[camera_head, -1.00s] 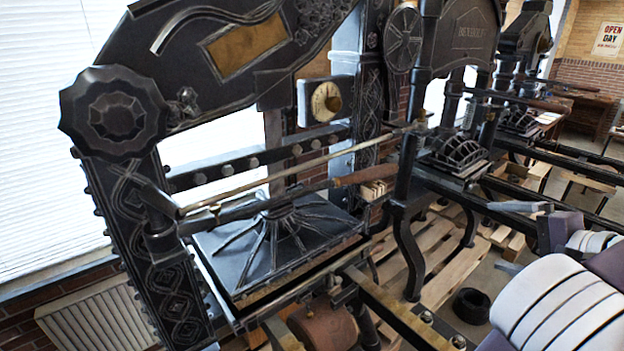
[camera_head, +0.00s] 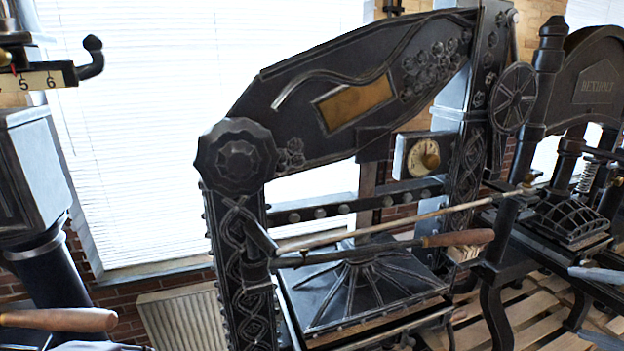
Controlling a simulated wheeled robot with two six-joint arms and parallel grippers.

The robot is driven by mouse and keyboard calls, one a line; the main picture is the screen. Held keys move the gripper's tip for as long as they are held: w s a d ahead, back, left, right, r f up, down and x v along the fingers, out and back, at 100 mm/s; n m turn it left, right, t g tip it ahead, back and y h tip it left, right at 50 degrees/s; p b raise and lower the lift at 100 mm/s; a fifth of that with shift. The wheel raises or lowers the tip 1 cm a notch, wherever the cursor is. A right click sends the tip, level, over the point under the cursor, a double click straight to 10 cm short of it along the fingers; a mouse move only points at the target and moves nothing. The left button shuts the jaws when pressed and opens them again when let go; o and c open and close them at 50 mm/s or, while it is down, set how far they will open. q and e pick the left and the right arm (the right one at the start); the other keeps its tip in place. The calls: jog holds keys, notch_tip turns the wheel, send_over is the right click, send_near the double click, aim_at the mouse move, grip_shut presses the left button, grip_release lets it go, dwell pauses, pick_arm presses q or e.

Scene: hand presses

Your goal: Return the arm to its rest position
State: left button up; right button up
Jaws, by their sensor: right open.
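My right gripper (camera_head: 597,274) shows only in part at the right edge of the head view, as a pale grey finger. It is open, and I see nothing held in it. It is to the right of the bar handle (camera_head: 460,238) of the middle hand press, apart from it in the picture. That handle has a brown wooden grip on a dark metal bar, across the front of the middle press (camera_head: 330,95). The rest of my right arm is out of the picture. My left gripper is not in view.
A second press (camera_head: 590,90) stands behind at the right. Part of another press (camera_head: 35,180) stands at the left, with a wooden handle (camera_head: 60,319) low in front. A radiator (camera_head: 185,318) is under the bright window blinds (camera_head: 140,150). Wooden pallets (camera_head: 535,305) lie on the floor.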

jog(key=w+a+f+n+g+y+b, duration=0.1)
jog(key=w+a+f+n+y, duration=0.15)
jog(key=w+a, duration=0.35)
jog(key=w+a+f+n+g+y+b, duration=0.2)
jog(key=w+a+f, duration=0.15)
jog(key=a, duration=0.45)
jog(key=a+f+n+g+b, duration=0.25)
jog(key=a+f, duration=0.25)
jog(key=a, duration=0.5)
jog(key=a+f+n+g+b, duration=0.15)
jog(key=a+f+g, duration=0.35)
jog(key=a, duration=0.6)
jog(key=s+a+f+n+g+h+b, duration=0.25)
jog(key=s+a+f+n, duration=0.35)
jog(key=s+f, duration=0.6)
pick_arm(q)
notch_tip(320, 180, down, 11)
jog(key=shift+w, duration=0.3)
pick_arm(e)
jog(key=d+f+t+h, duration=0.2)
jog(key=d+f+h, duration=0.2)
jog(key=f, duration=0.3)
jog(key=shift+s+d, duration=0.4)
jog(key=shift+s, duration=0.05)
